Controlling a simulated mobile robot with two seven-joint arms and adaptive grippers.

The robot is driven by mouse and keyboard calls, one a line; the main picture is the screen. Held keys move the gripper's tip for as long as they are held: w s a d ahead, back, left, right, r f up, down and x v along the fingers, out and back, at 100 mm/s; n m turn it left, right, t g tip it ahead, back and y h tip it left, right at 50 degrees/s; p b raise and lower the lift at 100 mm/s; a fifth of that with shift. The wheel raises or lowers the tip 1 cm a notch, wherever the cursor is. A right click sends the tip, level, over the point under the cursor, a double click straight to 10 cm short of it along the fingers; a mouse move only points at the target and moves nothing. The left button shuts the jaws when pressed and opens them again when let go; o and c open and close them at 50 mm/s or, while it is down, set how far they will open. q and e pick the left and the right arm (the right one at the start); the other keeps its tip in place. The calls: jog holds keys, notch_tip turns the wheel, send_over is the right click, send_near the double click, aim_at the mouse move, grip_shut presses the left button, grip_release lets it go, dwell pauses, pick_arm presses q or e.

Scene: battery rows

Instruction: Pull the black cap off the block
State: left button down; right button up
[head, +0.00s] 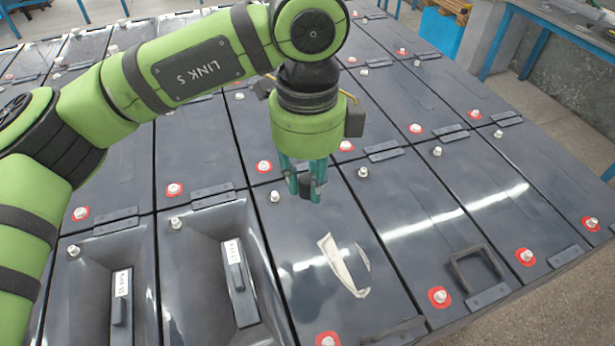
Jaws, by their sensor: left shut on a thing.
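My left gripper (306,188) hangs from the green arm, pointing down, near the middle of the head view. Its teal fingers are shut on a small black piece (306,186), which looks like the black cap and is mostly hidden between them. Below and behind it in the picture is a dark grey battery block (315,225) with a torn whitish label (342,264) on its top. I cannot tell whether the black piece touches the block or is clear of it. My right gripper is not in view.
Rows of similar battery blocks (425,205) fill the bench, with metal terminals (275,196) and red-ringed ones (438,296) standing up. Two blocks at front left have sunken tops with labelled black bars (236,278). A black square loop (475,268) lies at right. A blue crate (440,32) stands behind.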

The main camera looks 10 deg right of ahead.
aim_at(308, 178)
pick_arm(q)
jog(key=shift+r+p, duration=0.7)
jog(key=shift+r, duration=1)
